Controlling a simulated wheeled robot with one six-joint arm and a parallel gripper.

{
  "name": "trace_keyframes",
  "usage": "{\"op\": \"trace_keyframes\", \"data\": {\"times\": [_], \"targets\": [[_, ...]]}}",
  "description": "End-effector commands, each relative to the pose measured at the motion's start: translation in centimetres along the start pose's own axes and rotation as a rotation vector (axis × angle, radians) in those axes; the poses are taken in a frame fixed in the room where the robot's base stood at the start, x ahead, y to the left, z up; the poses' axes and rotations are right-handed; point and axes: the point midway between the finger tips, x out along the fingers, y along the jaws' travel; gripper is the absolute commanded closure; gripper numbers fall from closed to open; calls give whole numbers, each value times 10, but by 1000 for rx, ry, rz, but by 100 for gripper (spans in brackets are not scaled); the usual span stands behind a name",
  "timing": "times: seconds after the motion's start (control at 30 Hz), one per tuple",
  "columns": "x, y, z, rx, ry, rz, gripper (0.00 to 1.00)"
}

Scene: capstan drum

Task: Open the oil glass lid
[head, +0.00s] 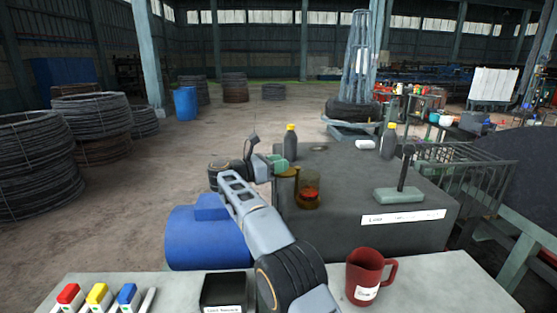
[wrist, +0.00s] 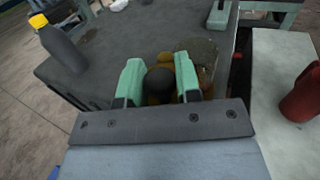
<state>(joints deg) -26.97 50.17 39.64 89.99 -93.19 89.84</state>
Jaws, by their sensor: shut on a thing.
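The oil glass (head: 309,188), a see-through amber cup with reddish-orange inside, stands at the near left of the dark grey block. In the wrist view its pale, see-through rim (wrist: 205,52) shows just right of my gripper's right finger. A brass-coloured lid (head: 287,173) shows at the left of the glass. My gripper (wrist: 159,80) has its green fingers shut on the lid's black round knob (wrist: 160,84), with brass showing around it. In the head view my gripper (head: 280,164) is left of the glass. Whether lid and glass touch is hidden.
A dark bottle with a yellow cap (head: 291,142) stands behind my gripper; another bottle (head: 389,140) is farther right. A lever on a green base (head: 401,194) is on the block's right. A red mug (head: 364,277) stands on the near grey table. The block's middle is clear.

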Motion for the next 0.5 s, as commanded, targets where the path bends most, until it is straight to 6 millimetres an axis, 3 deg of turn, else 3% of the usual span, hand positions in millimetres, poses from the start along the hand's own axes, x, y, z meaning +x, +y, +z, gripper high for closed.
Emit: {"op": "trace_keyframes", "data": {"times": [0.3,0.33,0.5], "targets": [[1,-1,1,3,-2,-5,100],[1,-1,1,2,-2,-5,68],[1,-1,0,1,-1,-4,52]]}}
